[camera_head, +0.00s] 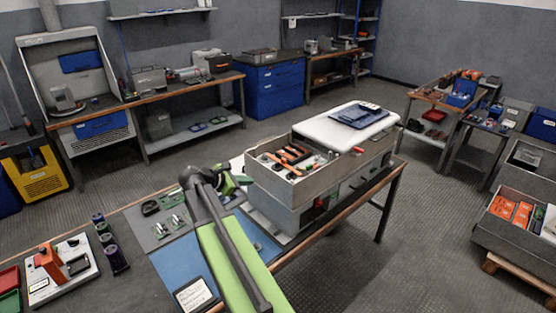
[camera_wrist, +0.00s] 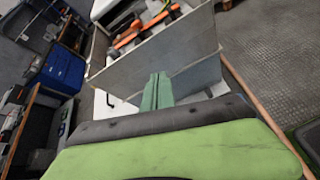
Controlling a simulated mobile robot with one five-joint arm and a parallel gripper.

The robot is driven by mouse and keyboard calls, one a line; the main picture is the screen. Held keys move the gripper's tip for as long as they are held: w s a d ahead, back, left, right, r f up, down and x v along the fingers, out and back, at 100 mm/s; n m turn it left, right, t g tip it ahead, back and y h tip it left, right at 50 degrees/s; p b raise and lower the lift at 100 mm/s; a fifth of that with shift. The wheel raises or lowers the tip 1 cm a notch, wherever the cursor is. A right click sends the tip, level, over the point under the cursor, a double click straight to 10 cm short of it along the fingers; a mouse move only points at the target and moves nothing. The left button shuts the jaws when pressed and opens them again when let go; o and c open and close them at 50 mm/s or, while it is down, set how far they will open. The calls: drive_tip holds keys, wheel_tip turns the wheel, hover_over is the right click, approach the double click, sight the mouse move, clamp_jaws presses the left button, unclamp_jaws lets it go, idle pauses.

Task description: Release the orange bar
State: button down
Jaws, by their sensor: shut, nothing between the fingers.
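The capacitor bank is a grey open-topped box (camera_head: 275,189) on the bench, with its walls also in the wrist view (camera_wrist: 150,62). Inside it are orange bar-like parts (camera_head: 294,153) among dark and white components. In the wrist view an orange bar (camera_wrist: 129,39) lies inside, beyond the near wall, with another orange piece above it. I cannot tell which one the task means. My gripper (camera_head: 243,181) is beside the box's left side, outside it. Its green fingers (camera_wrist: 158,90) are shut together and empty, apart from the orange parts. Whether they touch the wall is unclear.
A white lid-like panel (camera_head: 345,125) with a blue item on top covers the box's far part. A blue mat (camera_head: 190,268) and small parts lie on the bench to the left. The bench's right edge (camera_head: 345,215) runs past the box. Open floor lies beyond.

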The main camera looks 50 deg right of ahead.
sight(283, 165)
drive_tip(key=d+r+n+h, duration=0.2)
drive_tip(key=d+r+n, duration=0.1)
drive_tip(key=d+r, duration=0.2)
drive_tip(key=shift+d+g+h, duration=0.3)
drive_tip(key=shift+d, duration=0.3)
drive_tip(key=b+x, duration=0.3)
drive_tip(key=x, duration=0.6)
drive_tip(key=shift+f, duration=0.2)
drive_tip(key=shift+s+d, duration=0.1)
drive_tip(key=shift+d, duration=0.35)
drive_tip(key=shift+r+x, duration=0.15)
drive_tip(key=shift+x, duration=0.6)
drive_tip(key=shift+r+x, duration=0.2)
drive_tip(key=shift+x, duration=0.55)
